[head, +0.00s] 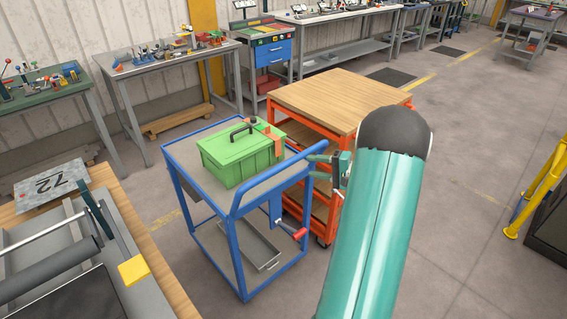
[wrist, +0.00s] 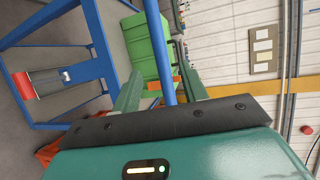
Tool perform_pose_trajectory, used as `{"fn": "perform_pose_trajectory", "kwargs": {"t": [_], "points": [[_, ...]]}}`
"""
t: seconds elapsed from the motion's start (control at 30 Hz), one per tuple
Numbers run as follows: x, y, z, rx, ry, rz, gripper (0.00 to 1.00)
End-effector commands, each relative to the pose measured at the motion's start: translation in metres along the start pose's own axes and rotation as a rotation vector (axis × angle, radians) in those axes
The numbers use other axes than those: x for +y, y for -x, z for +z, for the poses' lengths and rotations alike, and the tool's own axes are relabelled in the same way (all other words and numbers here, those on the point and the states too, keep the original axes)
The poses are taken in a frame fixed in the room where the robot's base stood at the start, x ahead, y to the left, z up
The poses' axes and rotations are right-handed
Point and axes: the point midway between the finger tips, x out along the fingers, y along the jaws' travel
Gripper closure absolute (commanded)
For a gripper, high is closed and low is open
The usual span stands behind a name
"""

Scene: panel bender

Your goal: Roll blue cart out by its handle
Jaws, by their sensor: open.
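The blue cart (head: 237,258) stands in the middle of the head view with a green toolbox (head: 228,165) on its top shelf. Its handle (head: 272,170) is a sloping blue bar along the near right side. My gripper (head: 314,166) is open at the right end of this handle, fingers pointing left. In the wrist view, the handle (wrist: 158,40) runs between the two open fingers of my gripper (wrist: 161,88). I cannot tell if either finger touches it. The cart's frame (wrist: 98,40) and green toolbox (wrist: 143,50) show behind.
An orange cart (head: 345,98) with a wooden top stands close behind the blue cart's right side. A workbench (head: 150,265) is close on the left. A red-gripped lever (head: 292,232) juts from the blue cart's lower right. Yellow rails (head: 540,185) stand far right. Floor between is open.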

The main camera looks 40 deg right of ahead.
Motion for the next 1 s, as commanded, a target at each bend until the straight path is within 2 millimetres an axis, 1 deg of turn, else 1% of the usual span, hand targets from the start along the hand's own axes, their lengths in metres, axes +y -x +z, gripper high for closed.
{"fn": "perform_pose_trajectory", "kwargs": {"t": [0.03, 0.3, 0.5, 0.6, 0.7, 0.97, 1.0], "points": [[0.0, -0.011, 0.001, -0.005, 0.0, 0.0, 0.57], [0.001, -0.065, 0.002, -0.005, 0.0, 0.002, 0.57], [0.0, -0.099, 0.001, -0.005, 0.0, 0.002, 0.57], [0.0, -0.109, 0.001, -0.003, 0.0, 0.002, 0.57], [0.0, -0.114, 0.001, -0.003, 0.0, 0.003, 0.57], [0.0, -0.116, 0.001, -0.002, 0.0, 0.002, 0.57], [0.0, -0.116, 0.001, -0.002, 0.0, 0.002, 0.63]]}}
